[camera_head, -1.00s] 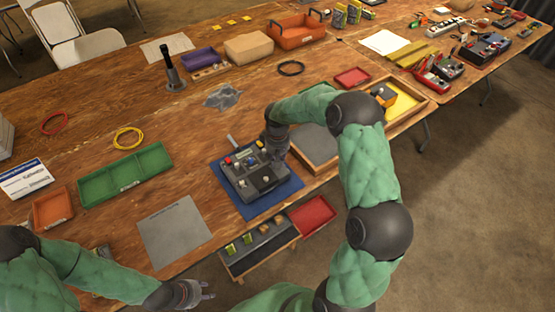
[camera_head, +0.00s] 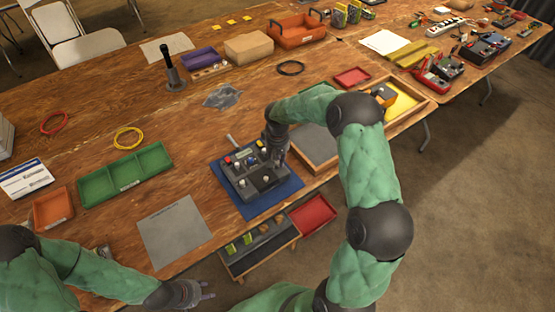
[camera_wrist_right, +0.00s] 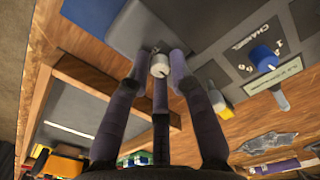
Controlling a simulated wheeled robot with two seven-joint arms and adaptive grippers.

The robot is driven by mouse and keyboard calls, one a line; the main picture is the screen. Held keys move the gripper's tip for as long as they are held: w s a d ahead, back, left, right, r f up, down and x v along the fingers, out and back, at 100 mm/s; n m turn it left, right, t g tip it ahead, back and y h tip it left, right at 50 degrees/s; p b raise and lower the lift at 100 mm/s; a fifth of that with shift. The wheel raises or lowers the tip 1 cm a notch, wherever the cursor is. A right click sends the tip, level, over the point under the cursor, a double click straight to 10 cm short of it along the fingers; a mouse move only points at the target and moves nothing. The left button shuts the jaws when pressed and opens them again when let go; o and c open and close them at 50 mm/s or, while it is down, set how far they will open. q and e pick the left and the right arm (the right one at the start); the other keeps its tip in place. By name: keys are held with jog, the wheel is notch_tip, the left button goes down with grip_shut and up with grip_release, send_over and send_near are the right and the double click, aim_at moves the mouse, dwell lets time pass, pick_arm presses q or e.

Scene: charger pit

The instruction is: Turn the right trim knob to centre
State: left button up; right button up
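The dark grey control box (camera_head: 262,184) lies on a blue mat (camera_head: 284,196) near the table's front edge. It carries several knobs, buttons and a small screen. My right gripper (camera_head: 282,162) reaches down at the box's right side. In the right wrist view, a small silver-white knob (camera_wrist_right: 159,66) with a dark mark sits between the fingertips of my right gripper (camera_wrist_right: 160,72). Its fingers stand on either side with narrow gaps. I cannot read the knob's scale. A blue knob (camera_wrist_right: 264,58) is to the right. My left gripper (camera_head: 205,291) is open and empty, off the front edge.
A wooden tray with a grey floor (camera_head: 313,146) stands right of the box. A green divided tray (camera_head: 126,174) and a grey sheet (camera_head: 174,232) are left. A low rack (camera_head: 258,247) and red bin (camera_head: 312,215) hang at the front edge.

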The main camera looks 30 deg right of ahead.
aim_at(278, 162)
jog(key=shift+r, duration=0.1)
notch_tip(278, 162, up, 12)
dwell(0.7)
dwell(0.5)
